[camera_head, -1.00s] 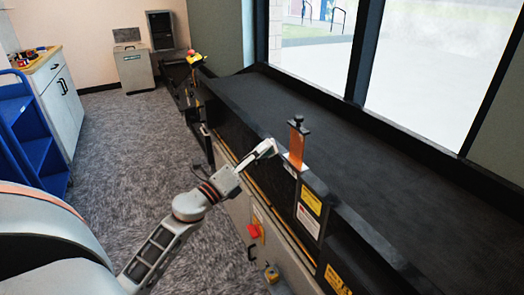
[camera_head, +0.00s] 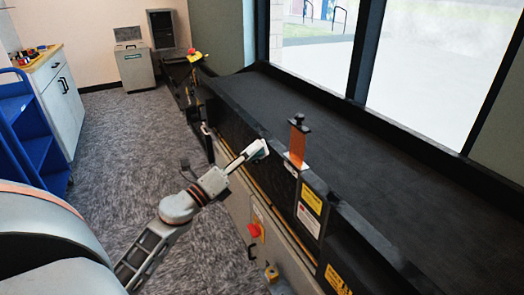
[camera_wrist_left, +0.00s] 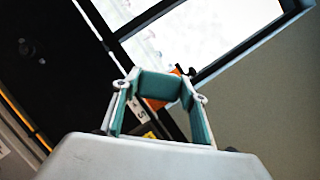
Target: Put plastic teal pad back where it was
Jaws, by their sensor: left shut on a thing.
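My left gripper (camera_head: 258,150) is in front of the near side wall of the long black conveyor (camera_head: 385,150), left of an orange upright piece. In the left wrist view the gripper (camera_wrist_left: 158,95) is shut on the teal pad (camera_wrist_left: 159,85), which spans the space between the fingertips. The inner faces of the fingers also look teal. In the head view the pad is too small to make out clearly at the fingertips. My right gripper is not in view.
The orange upright piece (camera_head: 297,146) with a dark top stands on the conveyor's near rim. Yellow and white labels (camera_head: 311,198) and a red button (camera_head: 254,230) are on the machine's side. A blue cart (camera_head: 30,140) and white cabinet (camera_head: 60,100) stand left. Carpet between is clear.

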